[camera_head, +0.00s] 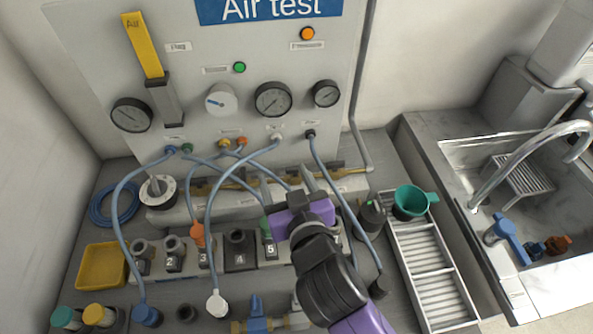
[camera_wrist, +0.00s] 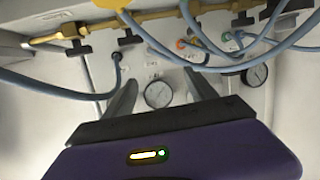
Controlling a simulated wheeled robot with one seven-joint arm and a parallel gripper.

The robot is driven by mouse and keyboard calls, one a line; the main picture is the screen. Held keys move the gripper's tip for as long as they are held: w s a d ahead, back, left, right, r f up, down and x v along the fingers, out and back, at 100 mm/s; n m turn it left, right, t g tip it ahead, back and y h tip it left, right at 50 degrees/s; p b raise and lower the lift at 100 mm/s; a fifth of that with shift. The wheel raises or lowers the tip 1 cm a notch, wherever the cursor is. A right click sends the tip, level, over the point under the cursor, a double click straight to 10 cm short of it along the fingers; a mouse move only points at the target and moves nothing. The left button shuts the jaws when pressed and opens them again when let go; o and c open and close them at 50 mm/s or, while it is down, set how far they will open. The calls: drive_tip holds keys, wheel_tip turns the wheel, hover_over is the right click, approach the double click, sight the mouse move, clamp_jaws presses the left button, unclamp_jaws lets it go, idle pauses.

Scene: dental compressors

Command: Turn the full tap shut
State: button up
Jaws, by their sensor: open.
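A brass pipe (camera_head: 348,171) runs along the foot of the test panel, partly hidden by hoses and my gripper. In the wrist view the brass pipe (camera_wrist: 187,11) crosses the top, with dark tap handles on it, one at left (camera_wrist: 78,48), one beside it (camera_wrist: 129,38) and one further right (camera_wrist: 242,19). I cannot read which tap is the full one. My gripper (camera_head: 287,184) is open, its grey fingers pointing at the panel. In the wrist view the fingers (camera_wrist: 163,97) stand apart with nothing between them; a panel gauge shows beyond.
Blue hoses (camera_head: 211,215) loop from the panel ports around my gripper. Numbered sockets (camera_head: 240,255) stand in a row below. A blue-handled valve (camera_head: 256,315) lies in front. A slatted tray (camera_head: 428,255), a green cup (camera_head: 409,201) and a sink (camera_head: 480,150) are at right.

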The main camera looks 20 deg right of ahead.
sight(295, 170)
drive_tip(key=shift+w+d+f+m+g+h+p, duration=0.2)
drive_tip(key=shift+w+d+f+m+g+h, duration=0.15)
drive_tip(key=shift+w+d+f, duration=0.65)
drive_tip(key=shift+w+d+f+m+g+h+p, duration=0.25)
drive_tip(key=shift+w+d+f, duration=0.45)
drive_tip(key=shift+f, duration=0.55)
drive_tip(key=shift+w+d+f+m+g+h+p, duration=0.15)
drive_tip(key=shift+w+d+f+m+g+h, duration=0.2)
drive_tip(key=shift+w+d+f, duration=0.6)
drive_tip(key=shift+a+f, duration=0.15)
drive_tip(key=c, duration=1.4)
